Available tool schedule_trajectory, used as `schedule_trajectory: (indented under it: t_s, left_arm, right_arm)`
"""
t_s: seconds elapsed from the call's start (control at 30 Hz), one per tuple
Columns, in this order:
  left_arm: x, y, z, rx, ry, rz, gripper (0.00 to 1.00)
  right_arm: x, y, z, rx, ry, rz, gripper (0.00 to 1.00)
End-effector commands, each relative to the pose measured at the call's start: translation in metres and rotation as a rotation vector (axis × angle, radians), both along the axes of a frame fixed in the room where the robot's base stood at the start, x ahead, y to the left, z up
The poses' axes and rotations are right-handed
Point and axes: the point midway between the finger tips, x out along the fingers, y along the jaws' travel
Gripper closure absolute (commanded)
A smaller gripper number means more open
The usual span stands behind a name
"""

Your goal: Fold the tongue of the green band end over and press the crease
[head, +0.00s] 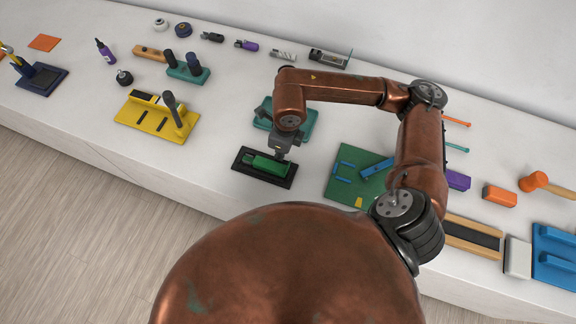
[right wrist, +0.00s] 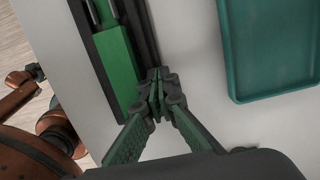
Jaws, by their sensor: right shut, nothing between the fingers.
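The green band end (head: 267,164) lies in a black tray (head: 245,176) near the front edge of the counter. The right wrist view shows the green piece (right wrist: 117,68) and the tray's dark edge (right wrist: 143,28) at upper left. My right gripper (head: 279,157) points down at the far side of the green piece, toward its right end. Its fingertips are together and empty in the right wrist view (right wrist: 157,92), close beside the tray's edge. I cannot tell whether they touch it. Which part is the tongue, and whether it is folded, cannot be told. My left gripper is out of view.
A teal tray (head: 304,126) lies just behind my right gripper. A green board (head: 343,191) with blue strips is to the right, a yellow fixture (head: 130,113) to the left. Small tools line the back. The counter between the yellow fixture and black tray is clear.

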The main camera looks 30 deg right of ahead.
Motion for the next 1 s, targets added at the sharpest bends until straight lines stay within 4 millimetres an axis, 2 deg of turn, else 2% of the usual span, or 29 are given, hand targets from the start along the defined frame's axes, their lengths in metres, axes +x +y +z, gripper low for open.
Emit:
schedule_trajectory:
  t_s: [0.5,1.0]
  left_arm:
    - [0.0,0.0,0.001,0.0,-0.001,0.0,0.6]
    - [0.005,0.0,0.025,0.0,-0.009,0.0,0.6]
  right_arm:
    - [0.0,0.0,0.002,0.0,0.0,0.0,1.0]
    - [-0.004,-0.003,0.047,-0.001,-0.002,0.0,1.0]
